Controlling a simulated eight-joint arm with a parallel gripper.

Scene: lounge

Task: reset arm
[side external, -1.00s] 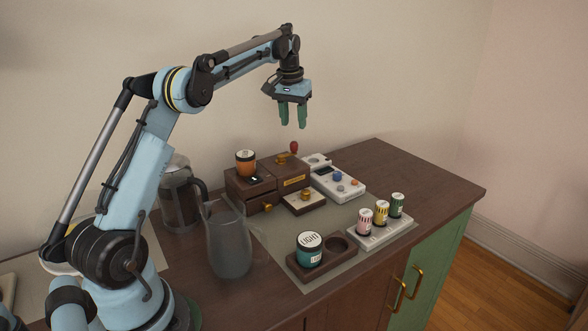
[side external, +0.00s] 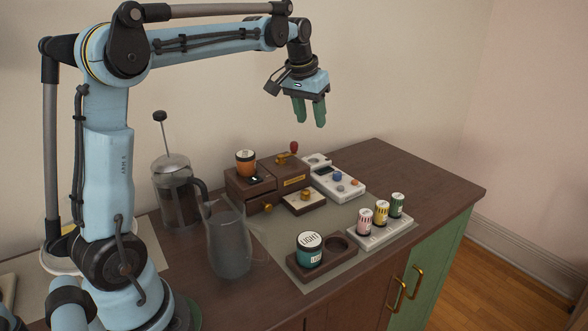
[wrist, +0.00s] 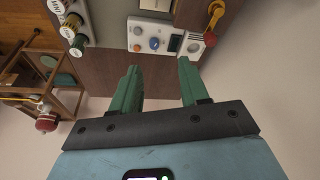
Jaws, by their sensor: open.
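My gripper (side external: 309,112) hangs in the air above the dark wooden cabinet top, high over the wooden boxes, with its green fingers pointing down. Its fingers are apart with nothing between them. In the wrist view my gripper (wrist: 160,88) also shows open and empty. The white panel with coloured knobs (wrist: 163,40) lies beyond the fingertips in that view.
Dark wooden boxes (side external: 238,185) carry an orange jar (side external: 245,163). A teal jar (side external: 309,254) sits in a wooden holder. Several small canisters (side external: 381,213) stand on a pale rack. A French press (side external: 170,190) and glass pitcher (side external: 228,245) stand near my base. The right cabinet top (side external: 430,180) is clear.

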